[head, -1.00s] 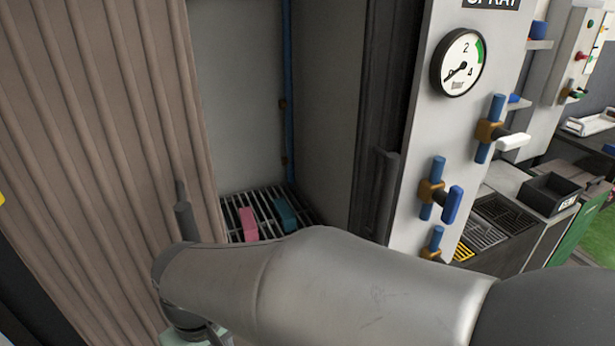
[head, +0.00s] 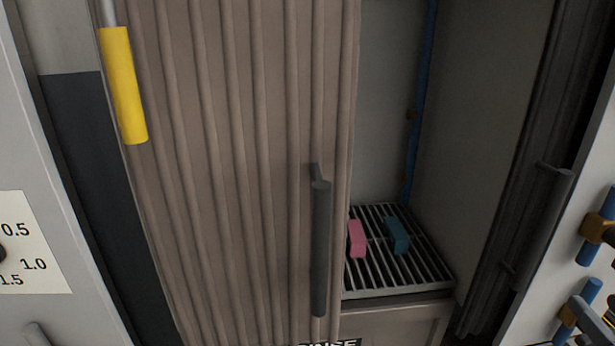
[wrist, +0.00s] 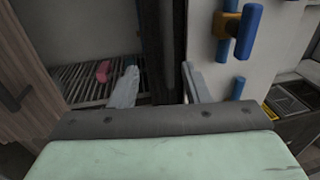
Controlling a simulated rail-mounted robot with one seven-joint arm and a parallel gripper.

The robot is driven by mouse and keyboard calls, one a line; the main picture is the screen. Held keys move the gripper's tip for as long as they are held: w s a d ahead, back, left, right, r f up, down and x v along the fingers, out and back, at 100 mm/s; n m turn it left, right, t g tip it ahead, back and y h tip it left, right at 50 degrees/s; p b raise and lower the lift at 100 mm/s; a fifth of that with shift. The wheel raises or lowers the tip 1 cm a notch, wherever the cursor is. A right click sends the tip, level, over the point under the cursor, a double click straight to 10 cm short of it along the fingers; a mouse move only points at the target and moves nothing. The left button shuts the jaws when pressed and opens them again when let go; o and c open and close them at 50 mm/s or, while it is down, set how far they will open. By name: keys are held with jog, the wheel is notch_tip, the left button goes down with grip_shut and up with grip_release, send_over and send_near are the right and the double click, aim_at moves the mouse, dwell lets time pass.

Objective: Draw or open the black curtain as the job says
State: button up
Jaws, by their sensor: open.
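The black curtain (head: 535,130) is bunched in a narrow dark strip at the right side of the open bay in the head view. Its upright dark handle (head: 543,225) stands out from its front. In the wrist view the dark strip of the curtain (wrist: 158,40) lies beyond my gripper (wrist: 158,88), between its two fingers. The gripper is open, with its fingers wide apart and nothing visibly held. Whether the handle is between the fingers I cannot tell.
A brown pleated curtain (head: 230,150) with a dark handle (head: 320,250) covers the bay's left part. Pink (head: 356,238) and teal (head: 397,235) blocks lie on the slatted grate (head: 420,272). Blue-handled valves (wrist: 243,35) project from the panel right of the bay.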

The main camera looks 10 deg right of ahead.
aim_at(547, 236)
jog(key=shift+m+h, duration=0.3)
jog(key=x, duration=1.6)
jog(key=shift+w+d+r, duration=0.25)
jog(key=shift+d+r, duration=0.15)
grip_shut()
